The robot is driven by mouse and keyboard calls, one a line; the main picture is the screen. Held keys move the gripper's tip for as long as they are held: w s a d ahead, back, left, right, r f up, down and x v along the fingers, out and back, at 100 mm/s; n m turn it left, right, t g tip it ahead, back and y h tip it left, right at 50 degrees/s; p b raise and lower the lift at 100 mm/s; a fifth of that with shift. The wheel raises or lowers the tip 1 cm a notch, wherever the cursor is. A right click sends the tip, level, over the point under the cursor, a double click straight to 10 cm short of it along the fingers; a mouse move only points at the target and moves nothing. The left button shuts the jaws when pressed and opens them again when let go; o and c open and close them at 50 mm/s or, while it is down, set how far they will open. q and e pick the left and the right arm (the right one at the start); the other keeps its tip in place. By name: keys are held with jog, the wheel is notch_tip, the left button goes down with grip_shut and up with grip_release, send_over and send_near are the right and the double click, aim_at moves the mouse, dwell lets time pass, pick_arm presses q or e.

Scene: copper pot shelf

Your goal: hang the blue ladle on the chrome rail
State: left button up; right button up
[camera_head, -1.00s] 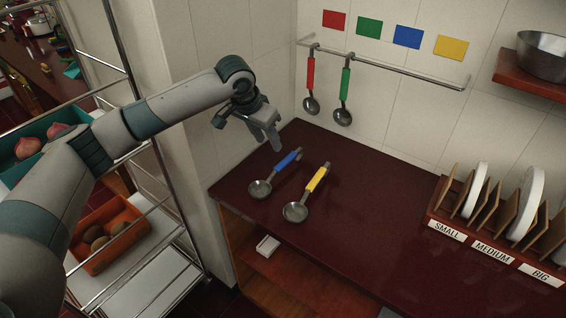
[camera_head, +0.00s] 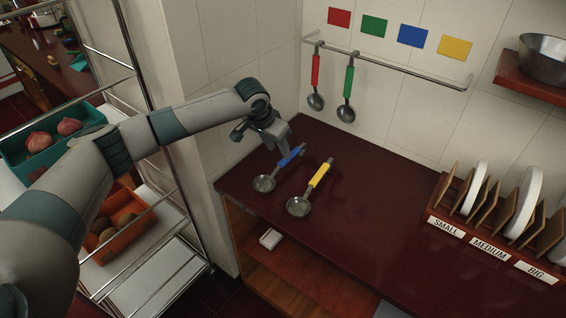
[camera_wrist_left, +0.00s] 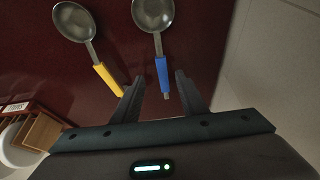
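The blue ladle (camera_head: 267,182) lies on the dark red counter, its bowl toward the front left and its blue handle toward the back right. My left gripper (camera_head: 285,149) is just over the handle end. In the left wrist view the blue handle (camera_wrist_left: 162,75) lies between the two spread fingers of my left gripper (camera_wrist_left: 160,88), with gaps on both sides. The chrome rail (camera_head: 400,68) runs along the tiled wall. A red ladle (camera_head: 315,75) and a green ladle (camera_head: 348,85) hang on its left part. My right gripper is not in view.
A yellow ladle (camera_head: 318,177) lies right of the blue one. A plate rack (camera_head: 470,215) stands at the counter's right. Red, green, blue (camera_head: 412,35) and yellow cards are on the wall above the rail. The middle of the counter (camera_head: 385,195) is clear.

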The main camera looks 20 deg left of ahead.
aim_at(282, 162)
pick_arm(q)
jog(key=shift+p+x, duration=0.55)
jog(key=shift+x, duration=1.85)
jog(key=shift+w+f+p, duration=0.1)
jog(key=shift+f+p, duration=0.25)
jog(key=shift+p, duration=0.1)
jog(key=p+x, duration=0.1)
jog(key=x, duration=0.2)
jog(key=shift+a+f+p, duration=0.15)
jog(key=shift+f+p, duration=0.2)
jog(key=shift+f, duration=0.4)
grip_shut()
